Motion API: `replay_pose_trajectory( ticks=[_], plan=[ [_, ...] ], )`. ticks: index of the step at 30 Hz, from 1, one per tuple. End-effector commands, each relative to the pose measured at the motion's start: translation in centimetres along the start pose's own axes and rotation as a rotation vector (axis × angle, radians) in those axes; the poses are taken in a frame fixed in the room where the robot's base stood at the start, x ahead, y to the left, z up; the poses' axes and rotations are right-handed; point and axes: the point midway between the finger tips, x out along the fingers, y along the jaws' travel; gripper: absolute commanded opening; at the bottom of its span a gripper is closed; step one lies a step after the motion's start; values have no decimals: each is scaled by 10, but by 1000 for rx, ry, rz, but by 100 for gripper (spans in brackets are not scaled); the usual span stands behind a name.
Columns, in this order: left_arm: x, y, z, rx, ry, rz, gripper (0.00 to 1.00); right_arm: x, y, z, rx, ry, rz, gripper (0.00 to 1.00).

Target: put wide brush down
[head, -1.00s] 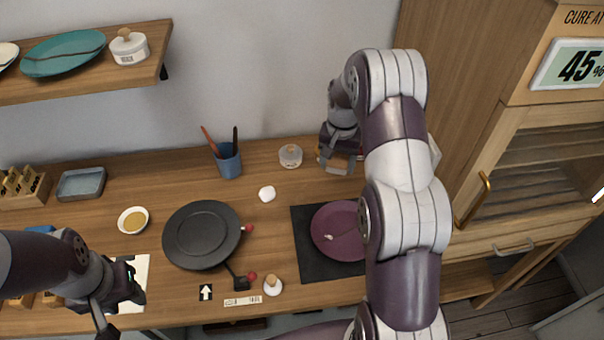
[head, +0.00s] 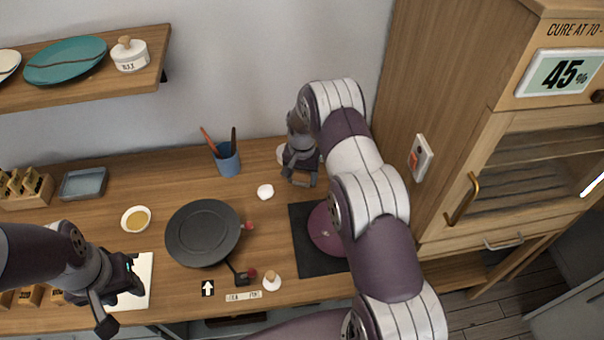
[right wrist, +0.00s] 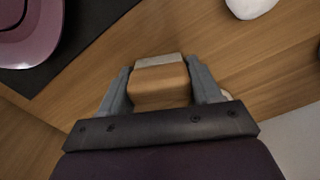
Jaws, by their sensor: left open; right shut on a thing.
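My right gripper (head: 302,180) is over the back part of the wooden worktop, behind the dark mat. In the right wrist view, its two grey fingers (right wrist: 160,92) are shut on the wide brush (right wrist: 160,85), a wooden block with a pale band at its far edge. I cannot tell whether the brush touches the worktop. In the head view the brush is mostly hidden by the gripper. My left gripper (head: 132,280) is open and empty over a white sheet at the front left.
A white lump (head: 265,191), a blue cup (head: 228,160) with tools and a black turntable (head: 202,233) stand to the left. Bare worktop (head: 185,170) shows behind the turntable.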

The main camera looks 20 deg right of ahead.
Motion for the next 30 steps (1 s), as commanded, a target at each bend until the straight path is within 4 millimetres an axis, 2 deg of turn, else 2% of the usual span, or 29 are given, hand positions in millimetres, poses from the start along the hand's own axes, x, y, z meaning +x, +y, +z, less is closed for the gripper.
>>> replay_pose_trajectory(
  ticks=[3,4,6,14,16,17,20,27,30],
  plan=[
    [4,0,0,0,0,0,43,4,0,0,0,0,0,39],
    [4,0,0,0,0,0,43,4,0,0,0,0,0,66],
    [3,0,0,0,0,0,43,3,0,0,0,0,0,89],
    [2,0,0,0,0,0,43,2,0,0,0,0,0,89],
    [-3,0,0,0,0,0,43,-4,0,0,0,1,0,89],
    [1,0,0,0,0,0,43,-5,0,-1,0,2,-1,89],
    [7,0,1,0,0,0,43,-23,-1,-2,0,5,-3,89],
    [19,0,2,0,0,0,43,-86,0,-1,0,4,-3,89],
    [21,0,3,0,0,0,43,-106,0,-1,0,2,-2,89]
  ],
)
